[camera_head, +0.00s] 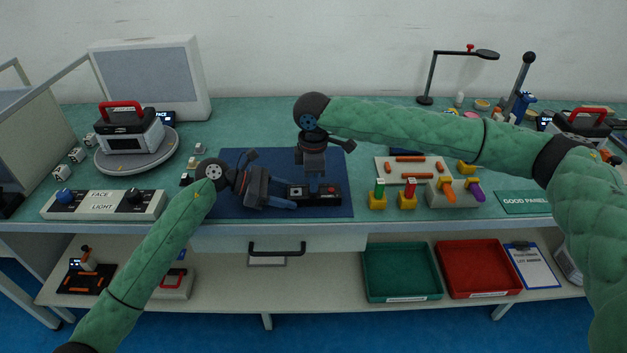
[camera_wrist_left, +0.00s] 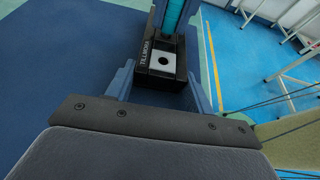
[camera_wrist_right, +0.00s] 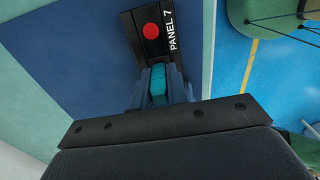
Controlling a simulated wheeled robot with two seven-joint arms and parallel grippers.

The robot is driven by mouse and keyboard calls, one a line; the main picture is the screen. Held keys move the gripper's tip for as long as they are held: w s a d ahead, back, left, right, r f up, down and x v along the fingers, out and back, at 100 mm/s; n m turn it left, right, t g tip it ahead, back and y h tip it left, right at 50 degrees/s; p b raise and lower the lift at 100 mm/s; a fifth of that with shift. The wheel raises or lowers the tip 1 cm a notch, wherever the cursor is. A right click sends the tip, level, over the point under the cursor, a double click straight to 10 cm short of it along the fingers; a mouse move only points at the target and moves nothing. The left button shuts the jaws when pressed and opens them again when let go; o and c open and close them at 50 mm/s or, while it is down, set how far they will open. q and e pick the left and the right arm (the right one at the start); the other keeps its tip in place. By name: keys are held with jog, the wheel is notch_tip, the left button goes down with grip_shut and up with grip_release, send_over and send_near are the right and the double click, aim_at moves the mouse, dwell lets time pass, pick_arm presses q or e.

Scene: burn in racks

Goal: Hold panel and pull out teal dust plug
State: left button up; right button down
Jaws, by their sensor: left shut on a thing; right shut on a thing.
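The panel (camera_head: 328,198) is a small black box lying on the blue mat in the head view. Its "PANEL 7" label and red round button show in the right wrist view (camera_wrist_right: 150,32). My left gripper (camera_head: 290,198) is shut on its left end; the left wrist view (camera_wrist_left: 160,75) shows a finger along each side. The teal dust plug (camera_wrist_right: 158,84) is between the fingers of my right gripper (camera_head: 315,182), which is shut on it from above. The plug stands upright over the panel in the left wrist view (camera_wrist_left: 174,15). I cannot tell how deep it sits.
The blue mat (camera_head: 240,165) has free room behind the panel. Yellow-based plugs (camera_head: 378,200) and a grey holder (camera_head: 452,195) stand to its right. A light box (camera_head: 105,204) stands to the left. Green (camera_head: 402,298) and red (camera_head: 478,292) trays are on the shelf below.

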jog(key=shift+r, duration=0.6)
dwell(0.8)
jog(key=shift+r, duration=0.85)
pick_arm(q)
jog(key=o, duration=1.2)
jog(key=v, duration=1.2)
jog(key=shift+f, duration=0.1)
